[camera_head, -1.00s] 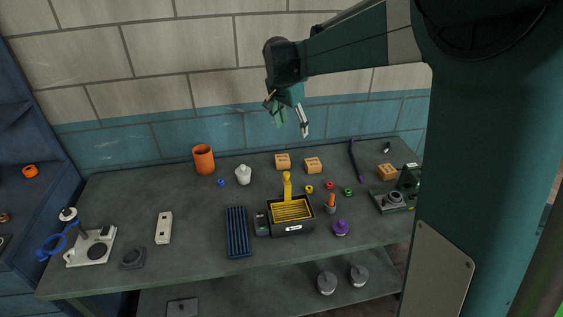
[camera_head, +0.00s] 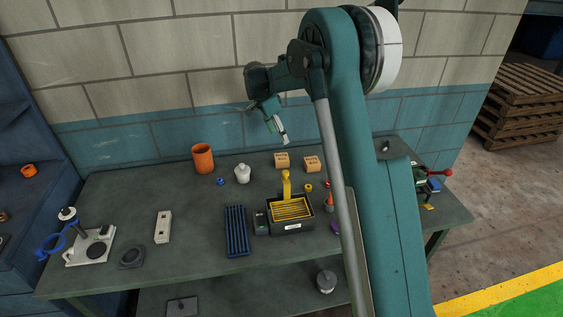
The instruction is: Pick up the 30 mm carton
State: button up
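Two small orange-tan cartons stand near the back of the workbench, a left one (camera_head: 282,160) and a right one (camera_head: 312,163). They look alike in size, and I cannot tell which is the 30 mm carton. A third carton, seen earlier at the bench's right, is hidden behind my arm now. My gripper (camera_head: 278,132) is in the air in front of the wall, above the back of the bench and up from the left carton. Its fingers look apart, with nothing between them, and it touches no carton.
An orange cup (camera_head: 203,158) and a white bottle (camera_head: 243,174) stand left of the cartons. A black bin with yellow slats (camera_head: 291,222) and a blue ribbed tray (camera_head: 236,231) lie in front. My arm covers much of the bench's right side.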

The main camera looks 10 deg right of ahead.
aim_at(281, 157)
jog(key=w+f+m, duration=0.1)
jog(key=w+f, duration=0.2)
jog(key=f, duration=0.3)
jog(key=w+a+f+m+g, duration=0.1)
jog(key=w+f+m, duration=0.1)
jog(key=f, duration=0.4)
jog(key=shift+w+f+h, duration=0.15)
jog(key=shift+w+h, duration=0.25)
jog(key=shift+w, duration=0.45)
jog(key=shift+x, duration=1.25)
jog(key=shift+f, duration=0.1)
jog(key=shift+x, duration=2.55)
jog(key=shift+d, duration=0.15)
jog(key=shift+c, duration=0.5)
jog(key=c, duration=0.9)
